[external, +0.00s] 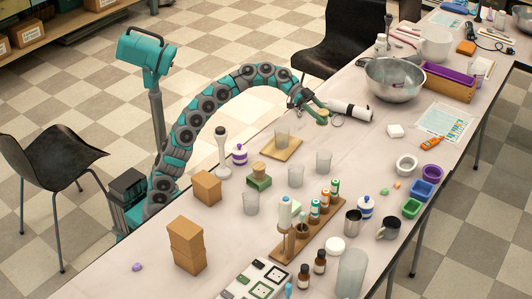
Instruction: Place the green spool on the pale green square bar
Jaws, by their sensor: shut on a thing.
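My gripper (319,109) is at the end of the arched arm, above the table's middle, just left of a white cylinder with a black end. It is shut on a small yellowish-green thing, which looks like the green spool (322,118); the fingers partly hide it and its shape is hard to make out.
A wooden board (291,153) bearing a clear cup lies between gripper and block. Clear cups, a white stand (222,155), a purple-banded jar (239,154) and a bottle rack (282,252) crowd the block. A steel bowl (394,82) stands behind right. Bare tabletop shows right of the board.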

